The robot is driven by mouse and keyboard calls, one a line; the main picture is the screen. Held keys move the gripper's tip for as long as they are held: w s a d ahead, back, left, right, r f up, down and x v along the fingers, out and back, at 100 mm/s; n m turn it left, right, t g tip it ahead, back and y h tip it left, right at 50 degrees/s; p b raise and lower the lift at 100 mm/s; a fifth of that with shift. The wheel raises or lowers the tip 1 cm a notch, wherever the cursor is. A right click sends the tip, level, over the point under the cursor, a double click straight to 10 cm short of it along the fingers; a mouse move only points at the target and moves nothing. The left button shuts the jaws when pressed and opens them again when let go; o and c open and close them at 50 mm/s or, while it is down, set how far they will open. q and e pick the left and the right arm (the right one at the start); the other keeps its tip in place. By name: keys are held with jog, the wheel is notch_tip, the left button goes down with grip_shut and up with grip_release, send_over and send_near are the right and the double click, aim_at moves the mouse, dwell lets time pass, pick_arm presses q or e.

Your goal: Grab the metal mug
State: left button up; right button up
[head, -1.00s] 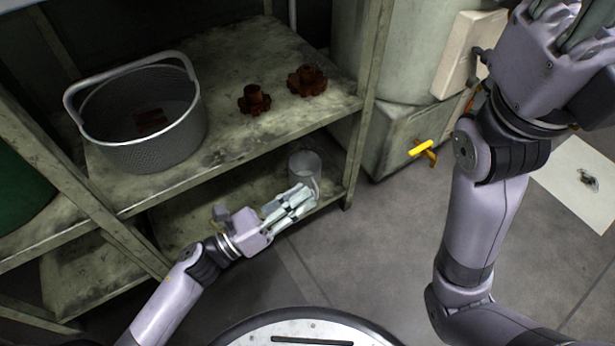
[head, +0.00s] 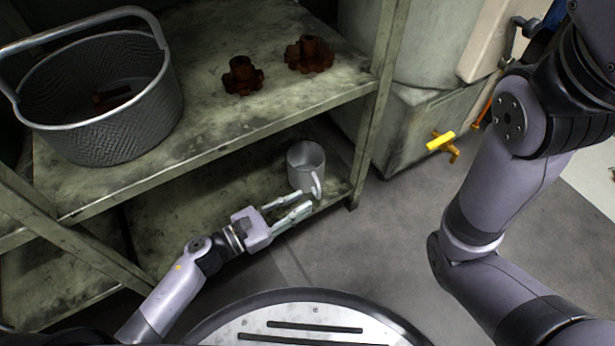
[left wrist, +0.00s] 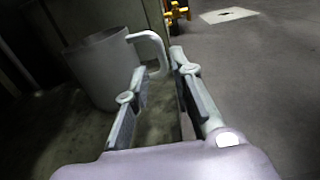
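The metal mug (head: 304,166) stands upright on the lower shelf, near its front right corner, with its handle toward the front right. It also shows in the left wrist view (left wrist: 98,68), its handle pointing right. My left gripper (head: 303,203) is open just in front of the mug, its fingers pointing at the handle. In the left wrist view the fingers (left wrist: 156,62) stand apart with the end of the handle near the gap between their tips. The handle is not gripped. My right arm rises at the right of the head view; its gripper is out of the picture.
A grey basket (head: 108,125) and two rusty valve-like parts (head: 243,76) (head: 309,54) sit on the upper shelf (head: 200,150). A shelf post (head: 378,110) stands right of the mug. A yellow-handled valve (head: 441,142) is farther right. The floor in front is clear.

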aim_at(317, 193)
pick_arm(q)
jog(key=b+x, duration=0.1)
jog(key=x, duration=0.4)
jog(key=shift+w+b, duration=0.1)
jog(key=shift+b, duration=0.3)
jog(key=shift+w+d, duration=0.3)
jog(key=shift+d, duration=0.15)
jog(key=shift+c, duration=0.3)
grip_shut()
jog(key=shift+r, duration=0.1)
